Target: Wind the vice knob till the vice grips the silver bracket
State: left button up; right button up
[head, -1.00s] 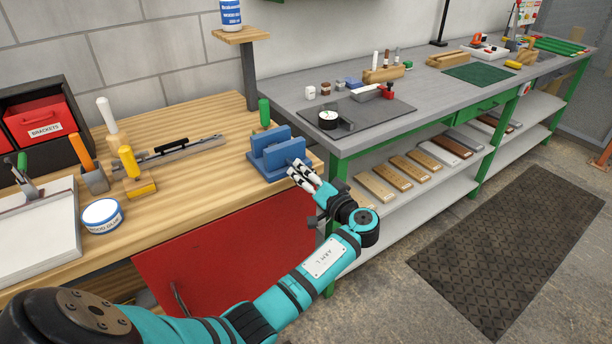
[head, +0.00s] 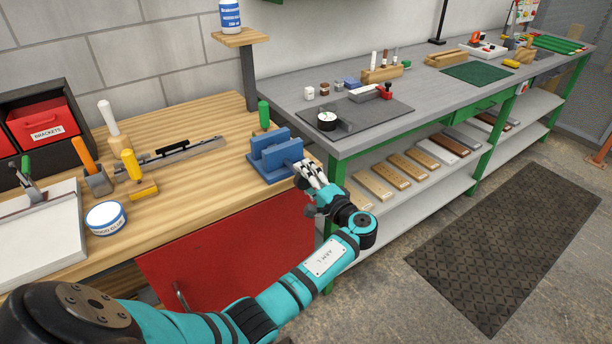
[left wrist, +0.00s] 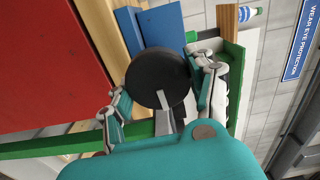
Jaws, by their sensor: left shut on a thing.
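The blue vice (head: 268,164) stands at the right front corner of the wooden bench, and part of it shows behind the knob in the left wrist view (left wrist: 163,30). Its round black knob (left wrist: 155,75) faces the left wrist camera. My left gripper (head: 304,171) is at the right side of the vice. In the left wrist view its fingers (left wrist: 160,80) are on both sides of the knob, shut on it. The fingers hide the knob in the head view. I cannot make out the silver bracket between the jaws. My right gripper is out of view.
A green-handled tool (head: 264,115) stands just behind the vice. A long metal bar tool (head: 185,150) and a wood glue tin (head: 106,218) lie farther left on the bench. The grey workbench (head: 290,92) is close on the right.

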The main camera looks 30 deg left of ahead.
pick_arm(q)
jog(key=shift+m, duration=0.3)
jog(key=o, duration=1.1)
jog(key=shift+d, duration=0.1)
jog(key=v, duration=1.2)
jog(key=shift+f, duration=0.1)
jog(key=shift+f, duration=0.1)
